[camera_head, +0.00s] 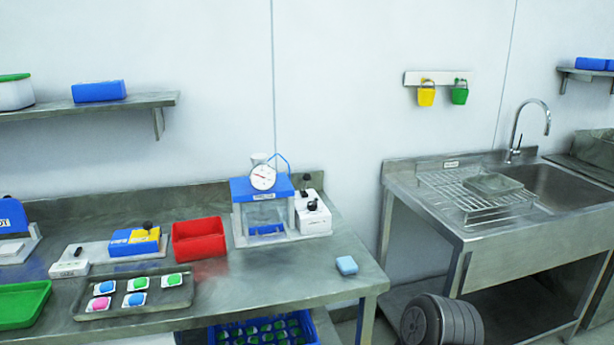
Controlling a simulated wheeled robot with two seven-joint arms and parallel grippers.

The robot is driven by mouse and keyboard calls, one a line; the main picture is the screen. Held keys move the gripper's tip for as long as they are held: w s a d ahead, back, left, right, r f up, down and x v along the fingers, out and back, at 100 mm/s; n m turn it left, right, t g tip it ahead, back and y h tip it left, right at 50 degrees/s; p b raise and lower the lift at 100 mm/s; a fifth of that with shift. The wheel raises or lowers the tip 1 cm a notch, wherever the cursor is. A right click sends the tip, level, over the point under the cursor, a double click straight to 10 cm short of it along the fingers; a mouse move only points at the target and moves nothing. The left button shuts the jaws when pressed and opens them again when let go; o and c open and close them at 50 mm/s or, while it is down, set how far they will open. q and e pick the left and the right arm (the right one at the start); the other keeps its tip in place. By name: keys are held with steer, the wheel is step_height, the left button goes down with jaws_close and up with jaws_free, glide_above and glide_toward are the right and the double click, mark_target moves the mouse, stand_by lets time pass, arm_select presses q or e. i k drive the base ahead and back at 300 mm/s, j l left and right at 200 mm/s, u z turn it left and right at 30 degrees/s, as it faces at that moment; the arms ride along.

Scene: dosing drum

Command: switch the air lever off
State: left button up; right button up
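A white box with black-knobbed levers (312,214) stands at the right side of a blue and clear press-like machine (240,188) with a round dial gauge (263,177) on top. A second small white unit with a short black lever (76,254) sits farther left on the bench. A black knob (147,226) stands up from a blue and yellow block. Small labels are too blurred to read, so I cannot tell which lever is the air lever or its position. Neither of my grippers is in view.
The bench's front right is mostly clear.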

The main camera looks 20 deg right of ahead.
mark_target(307, 178)
steer(key=i+l+u, duration=0.15)
steer(key=l+u, duration=0.3)
steer(key=l, duration=0.75)
steer(key=l+u, duration=0.4)
steer(key=l, duration=0.75)
